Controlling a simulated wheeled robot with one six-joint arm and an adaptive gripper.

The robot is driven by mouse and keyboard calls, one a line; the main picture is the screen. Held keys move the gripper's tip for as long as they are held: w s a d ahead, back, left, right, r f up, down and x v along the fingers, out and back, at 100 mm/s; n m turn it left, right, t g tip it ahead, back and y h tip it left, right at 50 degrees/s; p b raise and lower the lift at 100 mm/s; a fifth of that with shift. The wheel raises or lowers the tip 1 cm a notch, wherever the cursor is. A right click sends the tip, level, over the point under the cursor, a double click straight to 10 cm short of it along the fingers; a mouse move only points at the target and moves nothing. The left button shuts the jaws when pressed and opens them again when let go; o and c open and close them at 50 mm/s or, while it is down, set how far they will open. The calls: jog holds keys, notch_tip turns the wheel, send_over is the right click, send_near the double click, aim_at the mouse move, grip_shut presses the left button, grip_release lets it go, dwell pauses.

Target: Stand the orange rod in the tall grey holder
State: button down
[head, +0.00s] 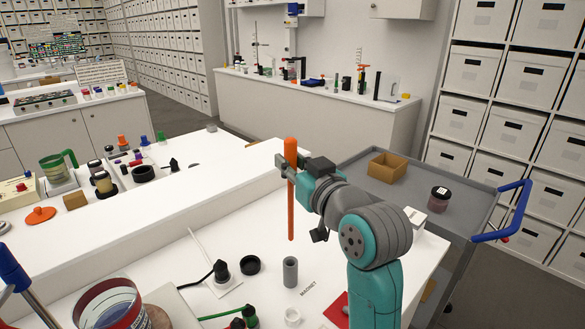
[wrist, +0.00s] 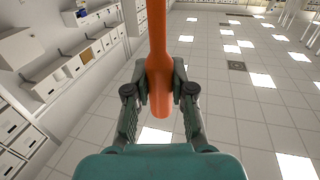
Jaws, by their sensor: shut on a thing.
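My gripper (head: 283,167) is shut on the orange rod (head: 291,208), which it holds upright above the white table. In the wrist view the rod (wrist: 159,60) runs between the two fingers of my gripper (wrist: 159,90). The tall grey holder (head: 290,272) is a short upright cylinder with an open top, standing on the table. The rod's lower end is above the holder in the picture, and the two look apart. The inside of the holder is hidden.
A black ring-shaped cup (head: 250,265) and a black plug-like piece with a cable (head: 221,271) stand left of the holder. A small white ring (head: 293,316) is in front. A grey cart (head: 410,204) with a cardboard box (head: 387,168) and a dark jar (head: 439,198) stands at right.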

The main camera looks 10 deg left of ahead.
jog(key=shift+a, duration=0.15)
send_over(291, 222)
jog(key=shift+f, duration=7.2)
jog(key=c, duration=0.9)
grip_release()
jog(key=v, duration=1.1)
jog(key=shift+s+d, duration=0.25)
jog(key=shift+s, duration=0.05)
